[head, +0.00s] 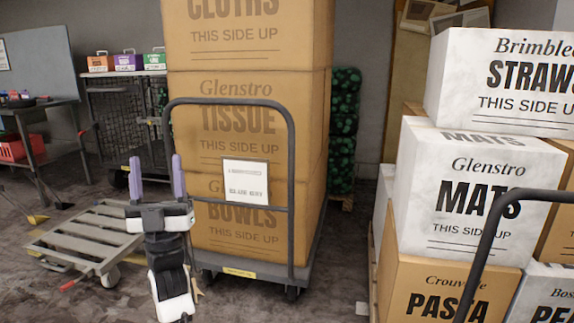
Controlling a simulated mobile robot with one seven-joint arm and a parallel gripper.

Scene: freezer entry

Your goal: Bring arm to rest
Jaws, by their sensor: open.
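My gripper (157,178) is in the lower left part of the head view, at the end of my white and black arm. Its two purple-grey fingers point up and stand well apart, with nothing between them. In the picture it lies in front of the left edge of a loaded cart (281,191) and the right end of a low flat dolly. I cannot tell the exact distance to either.
The cart carries stacked brown boxes (245,115). The low grey dolly (88,236) stands on the floor at left. White and brown boxes (470,185) are stacked at right. A workbench (40,110) and a mesh cage (118,120) stand at back left. Floor shows between the stacks.

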